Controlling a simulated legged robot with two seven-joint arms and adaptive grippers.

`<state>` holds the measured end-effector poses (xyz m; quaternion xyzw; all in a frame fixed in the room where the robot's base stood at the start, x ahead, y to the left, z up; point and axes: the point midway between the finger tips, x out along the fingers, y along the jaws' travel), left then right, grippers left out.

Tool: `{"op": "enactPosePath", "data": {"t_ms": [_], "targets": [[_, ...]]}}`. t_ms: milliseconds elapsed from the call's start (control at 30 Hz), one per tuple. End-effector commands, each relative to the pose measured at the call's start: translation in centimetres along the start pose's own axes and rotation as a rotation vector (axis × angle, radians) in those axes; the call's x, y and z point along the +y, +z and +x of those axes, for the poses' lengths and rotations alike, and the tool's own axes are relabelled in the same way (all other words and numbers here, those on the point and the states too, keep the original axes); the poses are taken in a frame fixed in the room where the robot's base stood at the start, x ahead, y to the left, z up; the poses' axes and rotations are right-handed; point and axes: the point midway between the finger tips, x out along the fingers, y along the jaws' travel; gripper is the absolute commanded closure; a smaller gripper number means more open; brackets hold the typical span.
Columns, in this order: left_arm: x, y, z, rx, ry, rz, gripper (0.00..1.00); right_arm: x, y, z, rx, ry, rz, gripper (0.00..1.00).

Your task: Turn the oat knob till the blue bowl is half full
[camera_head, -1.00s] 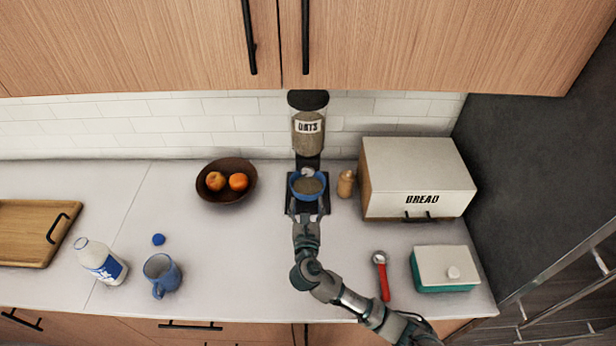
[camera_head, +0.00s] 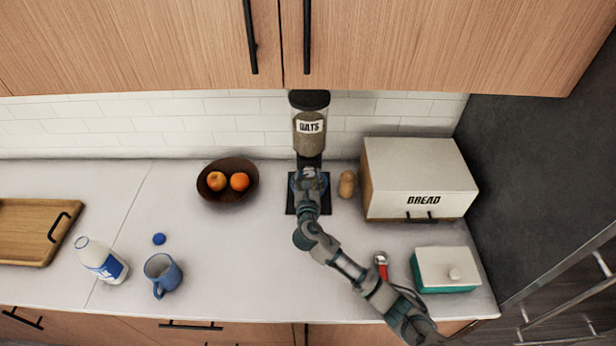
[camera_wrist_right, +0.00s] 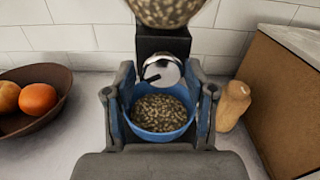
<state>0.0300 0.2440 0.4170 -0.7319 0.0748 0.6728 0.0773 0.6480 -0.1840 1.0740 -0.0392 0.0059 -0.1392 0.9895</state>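The oat dispenser (camera_head: 309,140), labelled "OATS", stands against the tiled wall with oats in its clear hopper. Its round silver knob (camera_wrist_right: 162,72) with a dark lever shows in the right wrist view. The blue bowl (camera_wrist_right: 160,132) sits below the knob and holds oats, their surface below the rim. In the head view the bowl is mostly hidden by my right gripper (camera_head: 309,178). In the wrist view the right gripper (camera_wrist_right: 163,98) is open, one finger on each side of the knob and bowl. I cannot tell whether the fingers touch either. My left gripper is not in view.
A wooden fruit bowl (camera_head: 227,193) stands left of the dispenser. A tan shaker (camera_head: 347,184) and a bread box (camera_head: 418,180) are close on the right. A red-handled tool (camera_head: 381,262) lies near my right arm. Cabinets hang above.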

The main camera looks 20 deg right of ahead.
Motion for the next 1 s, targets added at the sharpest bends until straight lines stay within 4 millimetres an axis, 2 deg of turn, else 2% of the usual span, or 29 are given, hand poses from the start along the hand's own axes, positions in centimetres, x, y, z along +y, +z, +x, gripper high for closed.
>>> {"op": "enactPosePath", "data": {"t_ms": [33,133,167,567,1000], "targets": [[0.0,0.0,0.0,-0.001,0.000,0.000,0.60,0.0,0.0,0.0,0.000,0.000,0.000,0.65],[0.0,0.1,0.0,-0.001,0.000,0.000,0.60,0.0,0.0,0.0,0.000,0.001,0.000,0.90],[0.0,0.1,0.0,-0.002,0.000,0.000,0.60,0.0,0.0,0.0,0.000,0.001,0.000,0.92],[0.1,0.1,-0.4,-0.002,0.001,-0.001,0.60,-0.1,-0.1,0.0,0.003,-0.002,0.062,0.92],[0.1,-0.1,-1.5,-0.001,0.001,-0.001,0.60,-0.1,-0.1,0.0,0.003,-0.001,0.413,0.92]]}}
